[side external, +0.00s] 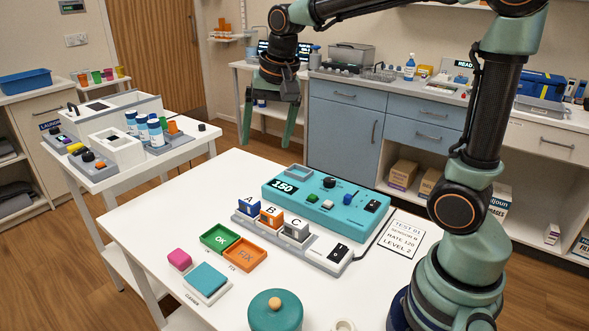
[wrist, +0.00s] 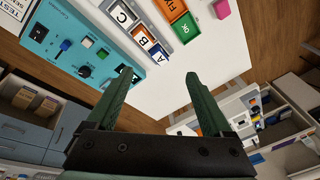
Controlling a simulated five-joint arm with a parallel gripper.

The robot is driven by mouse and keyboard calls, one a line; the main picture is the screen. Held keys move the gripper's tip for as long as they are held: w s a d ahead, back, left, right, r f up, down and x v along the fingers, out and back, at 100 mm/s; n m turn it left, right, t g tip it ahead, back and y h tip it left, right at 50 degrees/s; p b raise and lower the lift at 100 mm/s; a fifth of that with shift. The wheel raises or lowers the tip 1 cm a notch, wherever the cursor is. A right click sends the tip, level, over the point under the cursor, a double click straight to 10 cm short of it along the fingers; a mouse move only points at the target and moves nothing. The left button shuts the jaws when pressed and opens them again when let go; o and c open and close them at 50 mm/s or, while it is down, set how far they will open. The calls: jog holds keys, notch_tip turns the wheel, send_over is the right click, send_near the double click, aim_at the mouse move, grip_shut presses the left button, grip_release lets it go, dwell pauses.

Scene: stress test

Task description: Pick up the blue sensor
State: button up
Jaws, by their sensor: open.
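The blue sensor (side external: 249,207), marked A, stands in the left slot of a grey rack (side external: 338,258) on the white table. It also shows in the wrist view (wrist: 158,54), just beyond my fingertips in the picture. An orange sensor (side external: 271,216) marked B and a grey sensor (side external: 296,230) marked C stand beside it in the rack. My gripper (side external: 268,130) hangs fingers down, well above the table and behind the rack in the side view. Its two green fingers are apart with nothing between them; they also show in the wrist view (wrist: 160,74).
A teal console (side external: 325,207) lies behind the rack. In front are a green OK tray (side external: 221,239), an orange FIX tray (side external: 245,255), a pink block (side external: 179,259), a teal pad (side external: 208,280) and a round teal lidded pot (side external: 275,312). The table's back left is clear.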

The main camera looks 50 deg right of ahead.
jog(key=w+d+f+m+g, duration=0.1)
jog(key=w+f+m+g, duration=0.1)
jog(key=w+f+m, duration=0.3)
jog(key=m+g, duration=0.1)
jog(key=m, duration=0.3)
send_over(248, 200)
jog(key=f, duration=0.8)
jog(key=a+f, duration=0.1)
jog(key=f, duration=0.2)
jog(key=shift+f, duration=0.4)
jog(key=f, duration=0.2)
jog(key=d+f, duration=0.1)
jog(key=f, duration=0.1)
jog(key=shift+s, duration=0.1)
jog(key=shift+f, duration=0.6)
jog(key=c, duration=1.2)
